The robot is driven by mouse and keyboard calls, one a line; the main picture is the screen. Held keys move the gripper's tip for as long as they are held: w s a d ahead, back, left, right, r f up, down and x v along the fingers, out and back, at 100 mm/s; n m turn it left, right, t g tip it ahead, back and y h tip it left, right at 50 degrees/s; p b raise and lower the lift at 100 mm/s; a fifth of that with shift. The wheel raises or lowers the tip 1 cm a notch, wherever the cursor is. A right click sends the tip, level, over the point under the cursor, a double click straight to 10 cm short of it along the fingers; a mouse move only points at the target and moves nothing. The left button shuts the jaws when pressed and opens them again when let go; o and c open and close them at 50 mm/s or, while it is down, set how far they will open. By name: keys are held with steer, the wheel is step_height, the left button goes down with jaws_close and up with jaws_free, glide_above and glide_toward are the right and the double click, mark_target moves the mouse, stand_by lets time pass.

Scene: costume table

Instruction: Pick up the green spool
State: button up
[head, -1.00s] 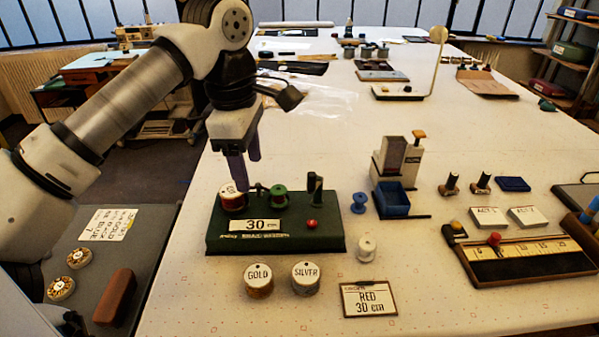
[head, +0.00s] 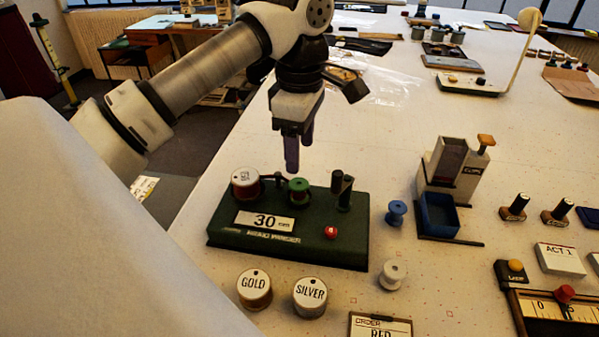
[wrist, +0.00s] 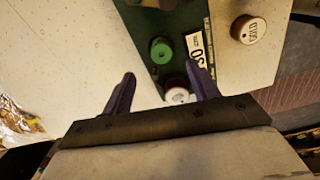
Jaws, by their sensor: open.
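The green spool (head: 299,190) stands on the dark green braid winder (head: 290,254), right of a white-topped red spool (head: 245,183). In the wrist view the green spool (wrist: 161,50) lies beyond the fingertips, with the white-topped spool (wrist: 177,94) close to the right finger. My gripper (head: 298,158) hangs above the back edge of the winder, fingers pointing down, open and empty. The green spool is apart from both fingers.
GOLD (head: 254,289) and SILVER (head: 310,296) spools stand in front of the winder. A blue spool (head: 396,212) and a white spool (head: 392,275) stand to its right. A dark post (head: 343,192) rises from the winder right of the green spool. The clip dispenser (head: 454,172) stands farther right.

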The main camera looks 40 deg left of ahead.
mark_target(299, 183)
step_height(299, 183, down, 8)
steer(key=b, duration=0.4)
steer(key=shift+s+f+b, duration=0.1)
steer(key=shift+b, duration=0.3)
steer(key=c, duration=1.1)
steer(key=shift+c, duration=0.2)
step_height(299, 183, up, 20)
steer(key=p, duration=1.4)
steer(key=shift+p, duration=0.35)
steer(key=shift+s, duration=0.1)
